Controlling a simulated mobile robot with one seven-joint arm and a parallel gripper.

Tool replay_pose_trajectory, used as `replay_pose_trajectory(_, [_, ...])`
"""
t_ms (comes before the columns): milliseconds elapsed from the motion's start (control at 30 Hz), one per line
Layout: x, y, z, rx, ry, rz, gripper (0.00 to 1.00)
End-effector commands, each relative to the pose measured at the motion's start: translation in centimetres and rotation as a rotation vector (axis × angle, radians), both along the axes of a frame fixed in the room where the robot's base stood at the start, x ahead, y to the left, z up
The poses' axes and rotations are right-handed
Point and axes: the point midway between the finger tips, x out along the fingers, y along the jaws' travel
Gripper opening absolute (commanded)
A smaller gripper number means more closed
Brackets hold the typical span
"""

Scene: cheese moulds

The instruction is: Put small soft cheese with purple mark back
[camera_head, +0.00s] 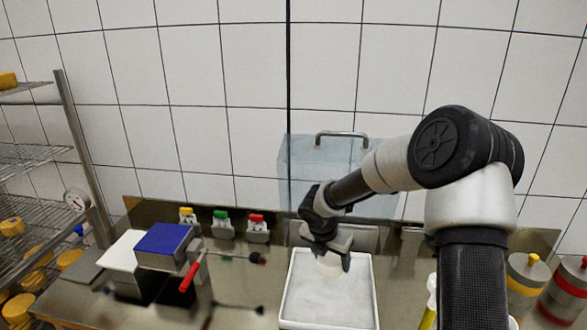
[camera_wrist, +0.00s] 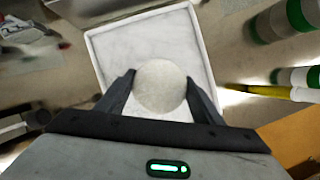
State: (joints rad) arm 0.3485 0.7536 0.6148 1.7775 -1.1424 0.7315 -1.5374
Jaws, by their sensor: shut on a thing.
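A small pale round cheese (camera_wrist: 160,87) sits between the two fingers of my gripper (camera_wrist: 160,92) in the wrist view. The fingers are shut on its sides. In the head view my gripper (camera_head: 336,258) is over the back part of a white tray, and the cheese (camera_head: 329,266) shows small and pale below it. The white tray (camera_head: 288,292) has a low rim and a pale marbled floor; it also shows in the wrist view (camera_wrist: 96,62). No purple mark is visible on the cheese. I cannot tell whether the cheese touches the tray floor.
A blue-topped block (camera_head: 163,239) and a red-handled tool (camera_head: 191,275) lie left of the tray. Small containers with yellow, green and red tops (camera_head: 221,222) stand behind. A translucent box (camera_head: 300,165) is at the wall. Wire shelves (camera_head: 38,158) hold cheeses at left. Banded cylinders (camera_head: 525,275) stand right.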

Motion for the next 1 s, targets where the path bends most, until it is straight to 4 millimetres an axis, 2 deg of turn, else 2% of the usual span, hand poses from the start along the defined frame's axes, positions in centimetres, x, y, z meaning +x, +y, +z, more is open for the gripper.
replay_pose_trajectory(167, [-1.5, -0.9, -0.1, -0.003, -0.003, -0.249, 0.47])
replay_pose_trajectory(500, [-7.4, -2.7, -0.2, -0.004, 0.0, -1.158, 0.47])
replay_pose_trajectory(800, [-12.7, -1.8, 1.0, -0.002, 0.002, -1.982, 0.47])
replay_pose_trajectory(1000, [-14.8, -0.6, 1.9, -0.003, 0.001, -2.353, 0.47])
